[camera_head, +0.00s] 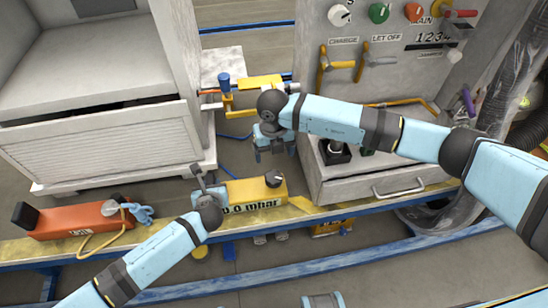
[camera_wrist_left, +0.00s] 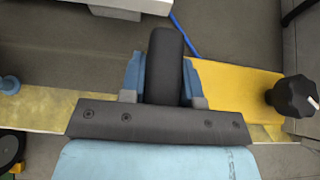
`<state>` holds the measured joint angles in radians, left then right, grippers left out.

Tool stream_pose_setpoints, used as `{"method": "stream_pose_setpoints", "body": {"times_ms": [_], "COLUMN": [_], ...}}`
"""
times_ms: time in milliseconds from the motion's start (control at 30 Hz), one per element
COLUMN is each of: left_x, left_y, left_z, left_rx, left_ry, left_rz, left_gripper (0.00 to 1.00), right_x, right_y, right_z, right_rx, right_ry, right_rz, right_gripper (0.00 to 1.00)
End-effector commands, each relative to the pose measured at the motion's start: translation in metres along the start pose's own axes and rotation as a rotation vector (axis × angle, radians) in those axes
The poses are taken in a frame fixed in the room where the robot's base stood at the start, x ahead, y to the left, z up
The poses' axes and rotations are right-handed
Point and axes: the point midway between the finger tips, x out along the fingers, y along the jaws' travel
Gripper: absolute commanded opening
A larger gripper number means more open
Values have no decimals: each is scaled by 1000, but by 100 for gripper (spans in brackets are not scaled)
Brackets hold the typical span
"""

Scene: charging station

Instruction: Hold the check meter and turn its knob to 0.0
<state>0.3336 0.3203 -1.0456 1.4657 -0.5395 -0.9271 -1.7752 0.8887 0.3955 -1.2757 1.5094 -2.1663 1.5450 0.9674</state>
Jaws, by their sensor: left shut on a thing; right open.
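The check meter (camera_head: 247,190) is a yellow box lying on the yellow ledge, with partly hidden lettering ending in "mbar" on its front. Its black knob (camera_head: 274,179) is on top near the right end; it also shows in the left wrist view (camera_wrist_left: 292,97), with a white mark. My left gripper (camera_head: 205,186) is shut on the meter's black grip (camera_wrist_left: 165,66) at its left end. The grip shows between the blue fingers in the left wrist view. My right gripper (camera_head: 273,148) is open and empty, pointing down above and behind the knob, apart from it.
An orange-red box (camera_head: 78,220) with a black end and a blue clip lies on the ledge at left. A grey panel (camera_head: 385,45) with several knobs stands at the back right, above a grey drawer (camera_head: 390,188). A louvred cabinet (camera_head: 105,145) stands at the back left.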

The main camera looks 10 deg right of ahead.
Motion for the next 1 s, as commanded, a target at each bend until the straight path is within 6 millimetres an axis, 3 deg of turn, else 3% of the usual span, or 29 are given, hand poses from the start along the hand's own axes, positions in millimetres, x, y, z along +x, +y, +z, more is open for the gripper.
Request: {"method": "stream_pose_setpoints", "body": {"times_ms": [233,267,400,767,1000], "left_x": [2,2,2,-5,-51], "left_y": [4,4,4,3,1], "left_z": [-5,-5,-5,-3,-2], "left_rx": [3,3,3,2,1], "left_ry": [7,7,7,4,3], "left_rz": [8,8,8,6,1], "left_gripper": [11,32,60,60,60], "right_x": [-1,-1,0,0,-1], "right_y": [0,0,0,0,0], "right_z": [0,0,0,0,0], "right_rx": [1,1,0,0,0], "right_ry": [0,0,0,0,0], "right_rz": [0,0,0,1,1], "right_gripper": [84,84,84,84,84]}}
